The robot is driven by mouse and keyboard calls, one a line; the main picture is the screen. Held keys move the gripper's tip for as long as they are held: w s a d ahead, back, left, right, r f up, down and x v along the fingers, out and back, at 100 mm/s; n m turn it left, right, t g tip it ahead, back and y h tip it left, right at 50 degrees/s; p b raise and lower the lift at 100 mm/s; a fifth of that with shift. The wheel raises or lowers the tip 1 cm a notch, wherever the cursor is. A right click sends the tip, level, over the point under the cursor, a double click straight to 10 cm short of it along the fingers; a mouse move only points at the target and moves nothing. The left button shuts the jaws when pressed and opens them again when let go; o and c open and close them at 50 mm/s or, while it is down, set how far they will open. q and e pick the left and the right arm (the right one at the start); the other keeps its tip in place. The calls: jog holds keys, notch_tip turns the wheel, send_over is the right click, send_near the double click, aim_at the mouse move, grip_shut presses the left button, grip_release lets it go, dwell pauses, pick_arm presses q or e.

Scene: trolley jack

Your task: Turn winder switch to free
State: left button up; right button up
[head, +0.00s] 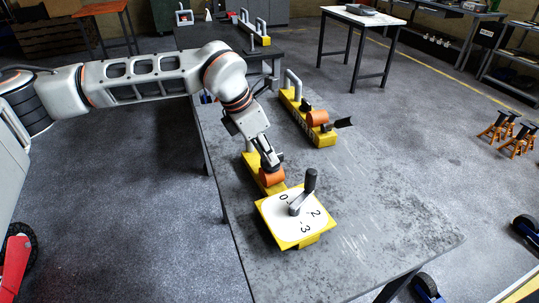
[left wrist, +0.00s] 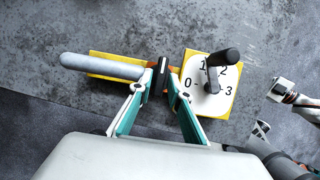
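A winder on a yellow base carries a white dial plate (head: 293,216) with numbers and a dark grey crank handle (head: 310,182) standing up from it. The dial plate (left wrist: 206,100) and crank also show in the left wrist view. An orange drum (head: 271,177) lies behind the plate, largely covered by my gripper. My left gripper (head: 270,162) points down just above the drum. In the left wrist view, its teal fingers (left wrist: 157,88) reach either side of a small black part (left wrist: 160,72), apparently the switch. Contact is unclear. My right gripper is not seen.
A grey tube handle (left wrist: 100,66) lies left of the fingers in the left wrist view. A second yellow winder (head: 319,138) with a black lever stands farther back on the grey table (head: 380,215). The table's right side is clear.

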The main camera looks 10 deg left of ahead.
pick_arm(q)
jog(key=shift+w+d+f, duration=0.15)
jog(key=shift+d+f, duration=0.05)
jog(key=shift+f, duration=0.3)
grip_shut()
